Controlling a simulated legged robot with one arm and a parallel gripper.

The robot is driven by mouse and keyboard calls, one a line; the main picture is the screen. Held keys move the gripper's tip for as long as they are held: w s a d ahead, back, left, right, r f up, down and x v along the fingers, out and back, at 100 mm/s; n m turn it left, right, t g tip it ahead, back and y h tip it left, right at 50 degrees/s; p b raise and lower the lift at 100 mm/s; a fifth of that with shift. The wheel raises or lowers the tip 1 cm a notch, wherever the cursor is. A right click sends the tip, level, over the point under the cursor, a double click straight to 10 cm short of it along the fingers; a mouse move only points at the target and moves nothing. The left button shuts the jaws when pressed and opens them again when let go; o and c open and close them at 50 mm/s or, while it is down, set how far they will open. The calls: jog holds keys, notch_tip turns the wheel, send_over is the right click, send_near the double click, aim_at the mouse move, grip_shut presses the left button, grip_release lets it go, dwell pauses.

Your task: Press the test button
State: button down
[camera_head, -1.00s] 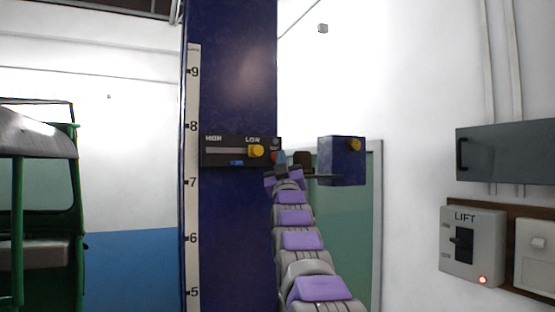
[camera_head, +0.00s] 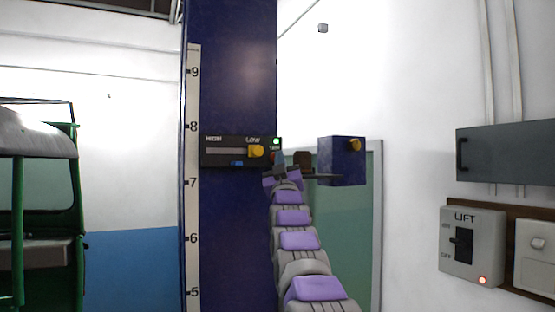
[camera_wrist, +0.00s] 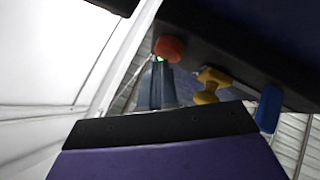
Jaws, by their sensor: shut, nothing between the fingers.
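The dark control panel (camera_head: 228,151) is on the blue column, marked HIGH and LOW, with a yellow knob (camera_head: 257,151) near LOW. The red-orange test button (camera_wrist: 169,47) shows in the wrist view; in the head view it is mostly hidden behind my gripper. A small green lamp (camera_head: 276,141) is lit at the panel's right end. My gripper (camera_head: 280,157) is shut and empty, its tips at the panel's right end. In the wrist view its fingers (camera_wrist: 157,85) point up at the button, right by it; I cannot tell whether they touch.
A blue box (camera_head: 342,160) with a yellow knob juts out right of the column. A blue tab (camera_wrist: 268,108) hangs under the panel. A grey LIFT switch box (camera_head: 472,244) with a red light is on the right wall. A green rickshaw (camera_head: 75,220) stands at left.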

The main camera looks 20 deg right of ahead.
jog(key=shift+s+f, duration=0.1)
jog(key=shift+s, duration=0.1)
jog(key=shift+s+d+b, duration=0.1)
jog(key=shift+s+b, duration=0.55)
jog(key=shift+b, duration=0.1)
jog(key=s+b, duration=0.3)
jog(key=s, duration=0.2)
dwell(0.4)
dwell(0.3)
